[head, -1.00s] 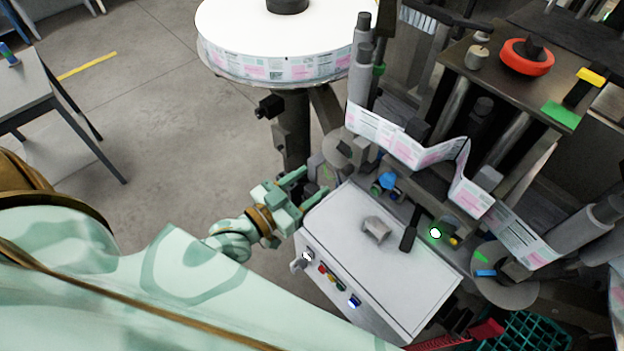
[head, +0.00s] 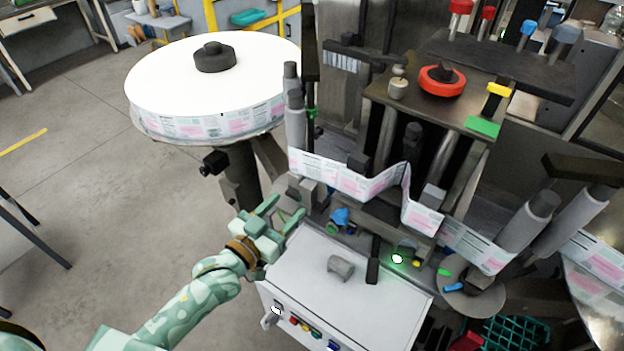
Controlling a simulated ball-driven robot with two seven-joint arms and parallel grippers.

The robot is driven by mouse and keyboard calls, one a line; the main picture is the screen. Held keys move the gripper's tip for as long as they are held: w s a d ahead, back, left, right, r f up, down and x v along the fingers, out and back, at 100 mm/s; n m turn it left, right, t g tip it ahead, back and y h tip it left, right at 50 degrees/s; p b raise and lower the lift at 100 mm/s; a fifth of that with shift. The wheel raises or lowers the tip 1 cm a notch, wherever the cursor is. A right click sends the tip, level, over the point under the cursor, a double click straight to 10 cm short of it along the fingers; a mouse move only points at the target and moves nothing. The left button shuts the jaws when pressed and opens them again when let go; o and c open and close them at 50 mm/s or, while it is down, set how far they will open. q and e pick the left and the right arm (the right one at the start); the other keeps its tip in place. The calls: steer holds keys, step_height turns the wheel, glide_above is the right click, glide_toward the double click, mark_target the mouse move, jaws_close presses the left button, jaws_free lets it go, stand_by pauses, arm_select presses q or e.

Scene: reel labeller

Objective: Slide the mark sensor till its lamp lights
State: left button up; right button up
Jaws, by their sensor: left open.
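The printed label web (head: 350,180) runs in front of the machine, from the large white reel (head: 215,80) past the rollers to the right. A small lamp (head: 397,258) glows bright green-white below the web, beside a dark sensor-like block (head: 404,248). I cannot tell for certain that this block is the mark sensor. A blue knob (head: 340,216) on a small dark fitting sits farther left under the web. My left gripper (head: 288,207) is open and empty beside the upper left corner of the white cabinet, left of the blue knob and apart from it. My right gripper does not show.
The white cabinet (head: 320,300) has a grey block (head: 341,267) and a dark handle (head: 373,262) on top, and coloured buttons in front. Grey rollers (head: 530,220) stand at right. A green crate (head: 515,333) is at lower right. Open floor lies left.

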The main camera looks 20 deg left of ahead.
mark_target(308, 197)
arm_select(q)
steer(key=x, duration=1.1)
